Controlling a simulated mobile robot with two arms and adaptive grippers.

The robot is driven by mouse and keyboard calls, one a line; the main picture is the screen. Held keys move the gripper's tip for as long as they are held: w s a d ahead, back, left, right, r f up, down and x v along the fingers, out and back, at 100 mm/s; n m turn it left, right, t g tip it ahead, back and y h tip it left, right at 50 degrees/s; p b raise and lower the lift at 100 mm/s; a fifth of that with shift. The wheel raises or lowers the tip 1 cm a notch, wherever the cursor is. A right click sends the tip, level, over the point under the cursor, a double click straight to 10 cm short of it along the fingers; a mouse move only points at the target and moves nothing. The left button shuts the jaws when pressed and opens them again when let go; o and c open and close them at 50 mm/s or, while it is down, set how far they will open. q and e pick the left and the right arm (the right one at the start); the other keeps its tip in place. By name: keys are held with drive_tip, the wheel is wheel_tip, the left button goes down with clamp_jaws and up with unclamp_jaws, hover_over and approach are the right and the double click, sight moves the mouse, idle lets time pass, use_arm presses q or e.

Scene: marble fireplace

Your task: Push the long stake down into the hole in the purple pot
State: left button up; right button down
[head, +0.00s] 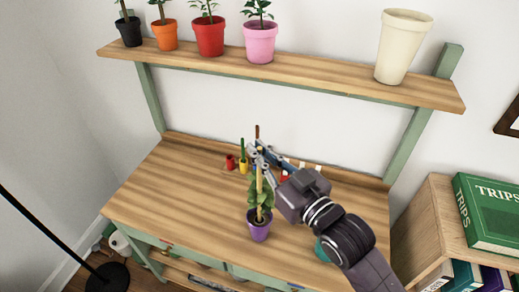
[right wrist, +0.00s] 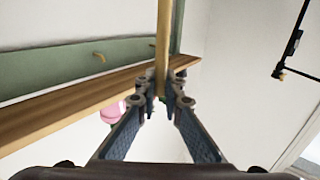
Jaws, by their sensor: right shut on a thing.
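The purple pot (head: 259,231) stands upright on the wooden desk near its front edge, with a leafy green plant (head: 262,198) in it. The long stake (head: 259,181) is a thin tan rod, roughly upright above the pot. My right gripper (head: 257,155) is shut on the stake's upper part, above the leaves. In the right wrist view the stake (right wrist: 163,40) runs between the closed fingertips (right wrist: 163,88). The stake's lower end and the hole are hidden by leaves, so I cannot tell how deep it sits. My left gripper is out of view.
Small red (head: 230,162) and yellow (head: 243,166) items stand behind my gripper. The shelf (head: 330,82) above holds several potted plants and an empty cream pot (head: 402,45). A bookcase (head: 440,205) stands at right. The desk's left part (head: 165,195) is clear.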

drive_tip(key=shift+f, duration=0.5)
drive_tip(key=shift+f, duration=0.4)
drive_tip(key=shift+f+b, duration=0.25)
drive_tip(key=shift+b, duration=0.1)
idle(0.3)
drive_tip(key=shift+f, duration=0.6)
drive_tip(key=shift+f+b, duration=0.35)
drive_tip(key=shift+f, duration=0.65)
idle(0.6)
drive_tip(key=c, duration=2)
unclamp_jaws()
